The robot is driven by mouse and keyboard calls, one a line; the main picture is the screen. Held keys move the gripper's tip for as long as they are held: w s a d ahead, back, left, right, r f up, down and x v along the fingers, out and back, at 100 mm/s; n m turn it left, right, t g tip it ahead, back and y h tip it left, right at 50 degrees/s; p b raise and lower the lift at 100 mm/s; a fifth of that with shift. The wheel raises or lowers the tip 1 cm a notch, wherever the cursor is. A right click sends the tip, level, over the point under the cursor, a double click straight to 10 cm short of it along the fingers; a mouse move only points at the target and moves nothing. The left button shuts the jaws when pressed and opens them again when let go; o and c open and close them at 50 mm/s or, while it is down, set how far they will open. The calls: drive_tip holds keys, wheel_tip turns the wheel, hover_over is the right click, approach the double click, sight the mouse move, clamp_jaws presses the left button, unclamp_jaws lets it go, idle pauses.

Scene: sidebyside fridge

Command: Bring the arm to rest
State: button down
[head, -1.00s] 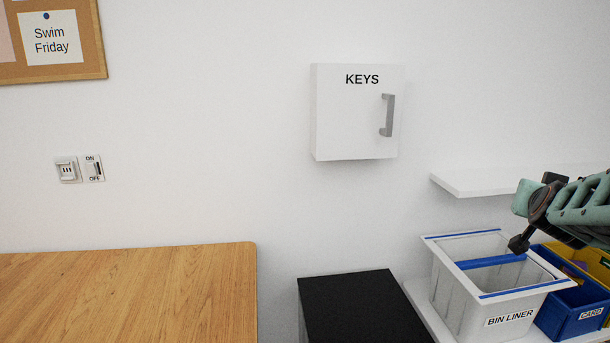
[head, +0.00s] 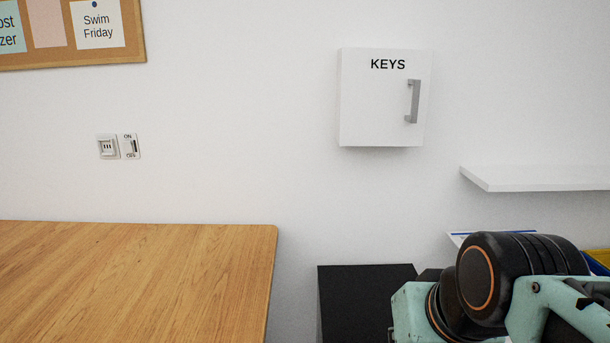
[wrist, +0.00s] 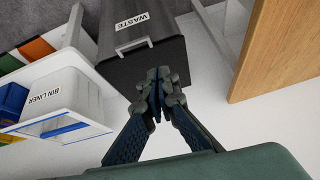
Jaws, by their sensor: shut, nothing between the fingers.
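My gripper (wrist: 158,97) shows in the wrist view with its dark fingers together and nothing between them. It points toward the black and grey bin labelled WASTE (wrist: 135,38), and its tips overlap the bin's near end in the picture. I cannot tell the gap between them. In the head view, my arm's teal and black links fill the lower right, and the gripper itself is not seen there.
A wooden table (head: 140,275) stands at left in the head view. The white KEYS cabinet (head: 375,105) and a white shelf (head: 540,180) are on the wall. A white BIN LINER container (wrist: 60,100) and coloured bins (wrist: 12,100) stand beside the waste bin.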

drive_tip(key=s+f, duration=0.2)
drive_tip(key=s, duration=0.2)
wheel_tip(320, 180, up, 30)
drive_tip(key=p, duration=3)
drive_tip(key=shift+w+a+r+n+g+h, duration=0.2)
drive_tip(key=shift+w+r+n+g+h, duration=0.1)
drive_tip(key=shift+w+g, duration=0.15)
